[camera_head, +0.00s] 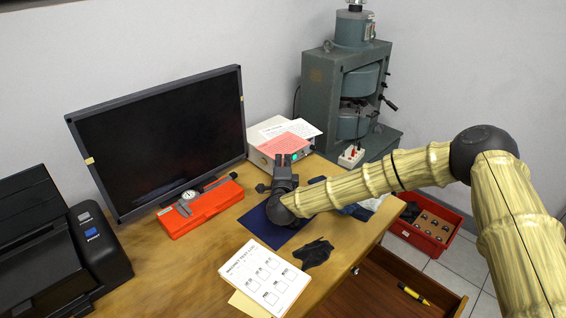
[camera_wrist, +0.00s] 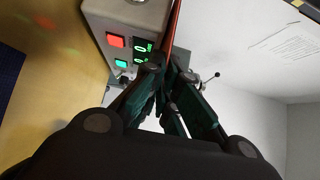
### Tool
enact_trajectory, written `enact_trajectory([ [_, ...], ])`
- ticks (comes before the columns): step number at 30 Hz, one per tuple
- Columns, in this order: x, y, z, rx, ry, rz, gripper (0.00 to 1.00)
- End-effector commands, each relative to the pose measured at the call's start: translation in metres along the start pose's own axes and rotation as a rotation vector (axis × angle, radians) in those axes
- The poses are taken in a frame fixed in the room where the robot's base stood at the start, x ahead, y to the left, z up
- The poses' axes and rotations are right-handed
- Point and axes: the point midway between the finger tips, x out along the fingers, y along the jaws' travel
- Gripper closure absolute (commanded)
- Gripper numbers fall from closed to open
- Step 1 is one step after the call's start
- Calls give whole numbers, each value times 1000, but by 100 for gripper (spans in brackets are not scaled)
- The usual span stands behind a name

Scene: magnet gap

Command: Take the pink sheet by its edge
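The pink sheet (camera_head: 287,144) lies on top of the pale instrument box at the back of the desk, over white printed papers. Its front edge reaches over the box front. In the wrist view the sheet (camera_wrist: 173,28) shows nearly edge-on as a thin red strip running down to the fingertips. My gripper (camera_head: 285,157) is at the front edge of the sheet, fingers pointing toward the box. In the wrist view my gripper (camera_wrist: 166,62) has its two fingertips close together with a narrow gap, the strip's end between them. Contact with the sheet cannot be made out.
The instrument box (camera_wrist: 122,45) with lit buttons stands left of the fingers. The monitor (camera_head: 160,140) and red case (camera_head: 205,208) are to the left. A green-grey machine (camera_head: 325,90) stands behind right.

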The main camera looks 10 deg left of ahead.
Motion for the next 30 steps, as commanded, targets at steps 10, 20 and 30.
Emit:
enact_trajectory([
  [10, 0, -13, 0, 0, 0, -1, 100],
  [20, 0, -24, 0, 0, 0, 1, 100],
  [30, -22, -35, 0, 0, -1, 0, 100],
])
